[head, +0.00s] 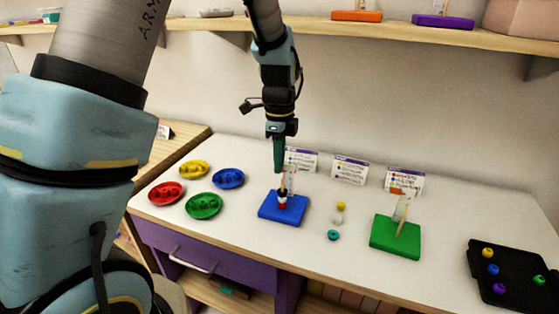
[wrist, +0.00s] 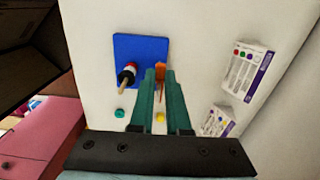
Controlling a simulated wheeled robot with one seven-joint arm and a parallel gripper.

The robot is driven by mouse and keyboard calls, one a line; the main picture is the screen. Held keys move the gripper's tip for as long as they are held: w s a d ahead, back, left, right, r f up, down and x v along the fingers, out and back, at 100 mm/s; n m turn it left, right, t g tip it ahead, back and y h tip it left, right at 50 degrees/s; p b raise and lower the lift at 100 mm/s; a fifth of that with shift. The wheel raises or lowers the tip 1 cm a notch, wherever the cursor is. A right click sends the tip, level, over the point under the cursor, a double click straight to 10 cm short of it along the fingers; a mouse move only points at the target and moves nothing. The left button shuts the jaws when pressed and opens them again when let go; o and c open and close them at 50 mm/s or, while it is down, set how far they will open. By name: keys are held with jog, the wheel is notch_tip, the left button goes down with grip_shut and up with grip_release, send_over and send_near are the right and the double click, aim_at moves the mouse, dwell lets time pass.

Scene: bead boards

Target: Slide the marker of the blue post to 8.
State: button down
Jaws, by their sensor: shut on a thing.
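The blue board (head: 283,210) stands on the table, with a thin wooden post carrying a few beads (head: 282,200), white, red and black. A pale upright scale (head: 291,182) stands behind the post. In the wrist view the blue board (wrist: 128,43) is at upper left, with the bead-carrying post (wrist: 126,77) left of my fingers. My gripper (head: 279,170) is above the board's back part, pointing down. In the wrist view my gripper (wrist: 160,75) is shut on a small orange marker (wrist: 160,72) at the scale. The scale's numbers are too small to read.
A green board (head: 394,240) with a post and scale stands to the right. Loose beads (head: 340,206) lie between the boards. Coloured bead dishes (head: 204,206) are at left, a black tray (head: 510,270) at right. Cards (head: 350,170) stand behind. A shelf (head: 400,32) runs above.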

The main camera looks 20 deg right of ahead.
jog(key=c, duration=0.8)
grip_release()
jog(key=shift+r, duration=0.1)
notch_tip(320, 180, up, 11)
jog(key=b, duration=0.3)
jog(key=s+a+f+n, duration=0.1)
jog(key=a+f+n, duration=0.2)
jog(key=a+n, duration=0.5)
jog(key=s+a+f+n+t, duration=0.1)
jog(key=s+a+f+n, duration=0.1)
jog(key=a+n, duration=0.6)
jog(key=s+a+f+n, duration=0.1)
jog(key=a+f+n, duration=0.3)
jog(key=a+n, duration=0.5)
jog(key=shift+s+a+t, duration=0.15)
jog(key=shift+a+t, duration=0.15)
jog(key=shift+a, duration=2.15)
